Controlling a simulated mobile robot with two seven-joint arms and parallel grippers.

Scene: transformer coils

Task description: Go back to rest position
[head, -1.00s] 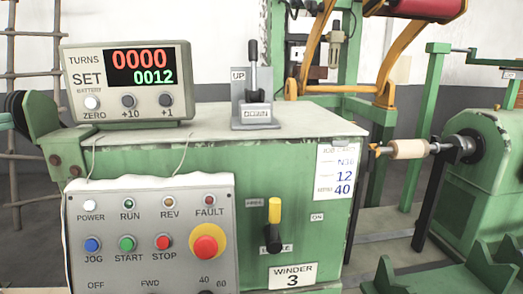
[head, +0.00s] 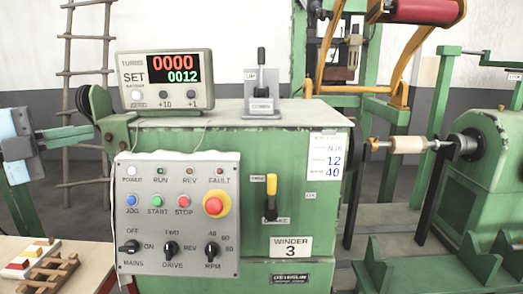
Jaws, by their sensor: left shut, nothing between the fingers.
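My left gripper (head: 36,144) shows only in part, at the left edge of the head view. It looks shut, with nothing held that I can see. It appears as a grey and pale blue shape in front of a green post, left of the winder's green side arm. Its outline is hard to separate from the parts around it. My right gripper is not in view.
The green winder cabinet (head: 295,200) fills the middle, with a grey control panel (head: 190,255) and a turns counter (head: 165,83). A table (head: 85,270) with a wooden rack (head: 48,274) is at lower left. A spindle with a pale spool (head: 406,145) is at right.

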